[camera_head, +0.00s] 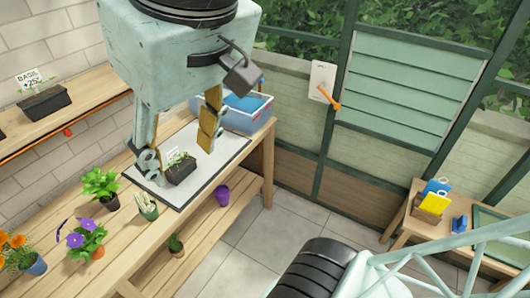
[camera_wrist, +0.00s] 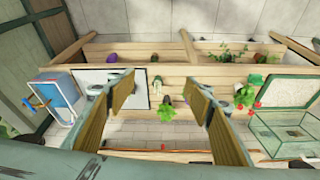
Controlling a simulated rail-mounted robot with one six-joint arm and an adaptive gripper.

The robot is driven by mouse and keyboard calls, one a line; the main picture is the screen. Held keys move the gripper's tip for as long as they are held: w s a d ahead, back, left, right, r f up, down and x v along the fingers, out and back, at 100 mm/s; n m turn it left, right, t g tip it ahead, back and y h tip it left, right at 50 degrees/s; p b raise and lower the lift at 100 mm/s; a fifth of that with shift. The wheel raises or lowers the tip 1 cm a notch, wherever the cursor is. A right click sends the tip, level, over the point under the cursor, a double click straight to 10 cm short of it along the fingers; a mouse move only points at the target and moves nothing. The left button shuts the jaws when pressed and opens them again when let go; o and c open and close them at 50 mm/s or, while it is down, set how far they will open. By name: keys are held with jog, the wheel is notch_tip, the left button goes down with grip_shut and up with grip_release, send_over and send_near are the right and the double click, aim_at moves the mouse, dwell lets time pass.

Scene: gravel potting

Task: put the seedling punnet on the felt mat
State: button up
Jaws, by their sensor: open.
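A dark seedling punnet (camera_head: 180,171) with small green seedlings and a white label stands on a pale mat with a dark border (camera_head: 219,152), apparently the felt mat, on the wooden bench. In the wrist view my gripper (camera_wrist: 162,85) is open too, and the mat (camera_wrist: 137,97) shows partly behind the left finger. The punnet is not clear there.
A similar punnet marked BASIL (camera_head: 45,102) stands on the wall shelf. A blue-and-white bin (camera_head: 247,113) stands behind the mat. A green cup of pale labels (camera_head: 147,207), a leafy plant (camera_head: 101,185) and purple flowers (camera_head: 84,240) stand left of the mat.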

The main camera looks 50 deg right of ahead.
jog(key=s, duration=0.1)
jog(key=s+f, duration=0.1)
jog(key=s, duration=0.1)
jog(key=shift+s+a+n, duration=0.15)
jog(key=shift+a+n, duration=0.05)
jog(key=shift+n, duration=0.1)
jog(key=shift+d, duration=0.1)
dwell(0.6)
